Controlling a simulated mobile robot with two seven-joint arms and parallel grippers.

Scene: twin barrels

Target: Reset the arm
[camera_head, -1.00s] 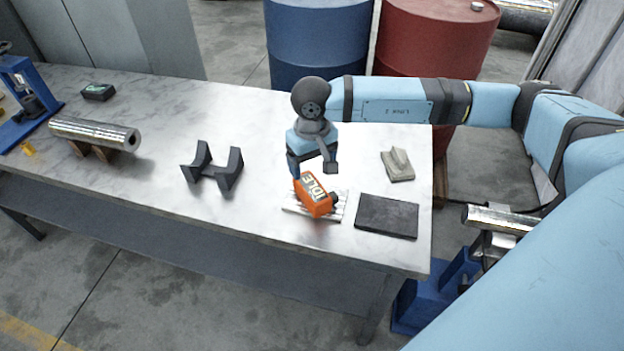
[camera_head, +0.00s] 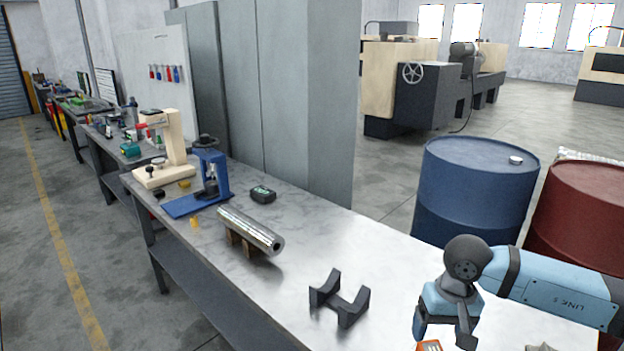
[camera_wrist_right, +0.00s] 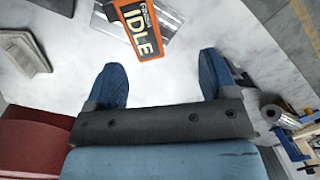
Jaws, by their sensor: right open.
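My right gripper (camera_head: 442,330) hangs over the table's near right part at the bottom of the head view. In the right wrist view its two blue fingers (camera_wrist_right: 163,80) are spread wide with nothing between them. An orange block marked IDLE (camera_wrist_right: 145,30) lies beyond the fingertips, apart from them, on a light ridged plate (camera_wrist_right: 172,18). Only a sliver of the orange block (camera_head: 430,346) shows at the bottom edge of the head view. My left gripper is not in view.
The metal table (camera_head: 385,260) carries a black V-shaped stand (camera_head: 340,300), a shiny cylinder (camera_head: 250,230) on wooden blocks, a small black device (camera_head: 263,194) and a blue press (camera_head: 210,180). A blue barrel (camera_head: 475,190) and a red barrel (camera_head: 580,215) stand behind it.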

